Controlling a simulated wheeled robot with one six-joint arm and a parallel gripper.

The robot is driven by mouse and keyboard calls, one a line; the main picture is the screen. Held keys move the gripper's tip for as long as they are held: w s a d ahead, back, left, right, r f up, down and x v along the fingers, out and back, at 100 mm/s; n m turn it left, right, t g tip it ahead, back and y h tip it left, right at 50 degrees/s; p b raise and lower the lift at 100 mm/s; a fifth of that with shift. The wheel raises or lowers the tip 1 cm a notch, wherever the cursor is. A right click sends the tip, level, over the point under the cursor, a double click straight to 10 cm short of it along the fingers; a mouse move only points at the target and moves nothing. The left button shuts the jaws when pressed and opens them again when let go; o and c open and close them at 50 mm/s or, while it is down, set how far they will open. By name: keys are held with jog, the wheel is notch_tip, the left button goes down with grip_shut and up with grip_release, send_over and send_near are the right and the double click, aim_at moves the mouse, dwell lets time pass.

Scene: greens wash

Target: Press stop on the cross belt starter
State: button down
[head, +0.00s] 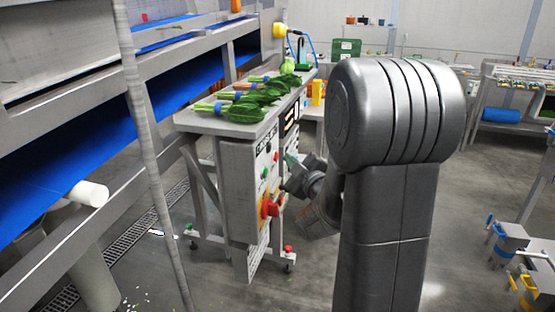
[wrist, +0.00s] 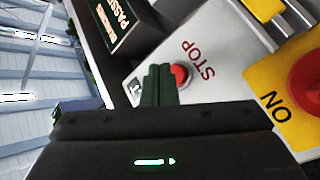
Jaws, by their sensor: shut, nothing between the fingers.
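The starter box (head: 238,185) is a grey cabinet on the side of the bench. In the wrist view its pale face (wrist: 222,62) carries a red stop button (wrist: 181,74) beside the printed word STOP. My gripper (wrist: 158,72) is shut and empty, its dark green fingertips overlapping the button's left edge in the picture. I cannot tell whether they touch it.
A red rotary knob (wrist: 308,82) on a yellow plate marked ON sits on the same face; it also shows in the head view (head: 270,208). A black label plate (wrist: 118,22) is near the fingers. Leafy greens (head: 245,110) lie on the bench top. A blue belt (head: 60,165) runs at left.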

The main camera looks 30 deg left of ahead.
jog(key=shift+w+d+b, duration=0.2)
jog(key=shift+d, duration=0.6)
jog(key=shift+w+d+b, duration=0.15)
jog(key=shift+w+d, duration=0.05)
jog(key=shift+d, duration=0.65)
jog(key=shift+w+d+b, duration=0.2)
jog(key=shift+d, duration=0.6)
jog(key=a+p, duration=0.1)
jog(key=p, duration=0.2)
jog(key=shift+s+a+r, duration=0.15)
jog(key=shift+a+r, duration=0.05)
jog(key=shift+a, duration=0.2)
jog(key=shift+p, duration=1.05)
jog(key=shift+w+d+f+b, duration=0.1)
jog(key=shift+w+d+b, duration=0.15)
jog(key=shift+d, duration=0.7)
jog(key=shift+w+d+f+b, duration=0.15)
jog(key=shift+d+b, duration=0.15)
jog(key=shift+d, duration=0.6)
jog(key=shift+w+d+r+b, duration=0.1)
jog(key=shift+w+d+b, duration=0.15)
jog(key=shift+d, duration=0.7)
